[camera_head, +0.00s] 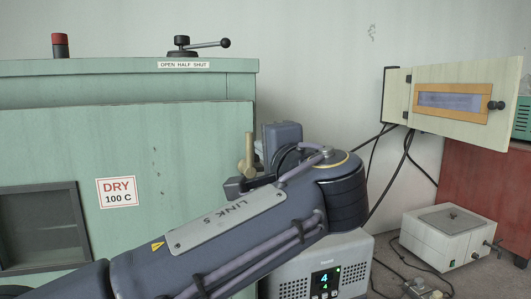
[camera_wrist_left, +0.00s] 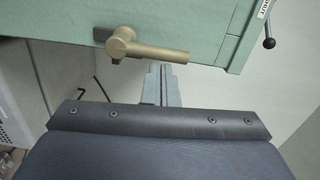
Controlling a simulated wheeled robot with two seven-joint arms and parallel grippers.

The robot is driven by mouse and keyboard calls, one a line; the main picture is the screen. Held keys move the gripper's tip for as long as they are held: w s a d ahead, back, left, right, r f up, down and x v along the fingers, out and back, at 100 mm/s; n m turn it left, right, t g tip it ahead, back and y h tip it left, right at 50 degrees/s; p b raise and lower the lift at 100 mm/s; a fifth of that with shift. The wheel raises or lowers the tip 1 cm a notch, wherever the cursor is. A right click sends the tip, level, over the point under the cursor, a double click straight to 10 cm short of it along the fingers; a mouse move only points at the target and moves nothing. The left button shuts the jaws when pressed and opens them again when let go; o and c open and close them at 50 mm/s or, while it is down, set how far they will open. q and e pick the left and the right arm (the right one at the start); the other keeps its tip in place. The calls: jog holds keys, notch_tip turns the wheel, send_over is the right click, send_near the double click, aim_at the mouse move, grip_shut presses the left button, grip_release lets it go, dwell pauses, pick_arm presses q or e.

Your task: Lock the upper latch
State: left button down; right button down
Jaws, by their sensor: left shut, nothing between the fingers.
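A brass latch lever (camera_head: 249,157) stands upright at the right edge of the green cabinet door (camera_head: 130,140), high on the door. In the left wrist view the same lever (camera_wrist_left: 150,50) lies across the picture, its round hub at the left over a dark base. My left gripper (camera_wrist_left: 161,72) is shut and empty, with its fingertips just below the lever in that view. They look close; I cannot tell whether they touch. In the head view my left forearm hides the fingers and the door's lower right edge. My right gripper is not in view.
On the cabinet top are a ball-ended lever (camera_head: 200,44) above an "OPEN HALF SHUT" label and a red-capped post (camera_head: 60,46). A box with a wooden-framed window (camera_head: 450,100) is at the right. A grey unit showing 4 (camera_head: 325,275) stands below my arm.

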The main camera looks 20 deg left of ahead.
pick_arm(q)
jog(key=shift+a+n, duration=0.1)
jog(key=shift+n, duration=0.2)
jog(key=s+a+f+n+b, duration=0.1)
jog(key=n+b, duration=0.4)
jog(key=s+a+n+b, duration=0.1)
jog(key=a+n+b, duration=0.1)
jog(key=n+b, duration=0.3)
jog(key=s+a+f+n+h+b, duration=0.1)
jog(key=a+n+b, duration=0.1)
jog(key=n+b, duration=0.3)
jog(key=shift+s+a+f, duration=0.15)
jog(key=shift+s+f, duration=0.2)
dwell(0.3)
dwell(0.5)
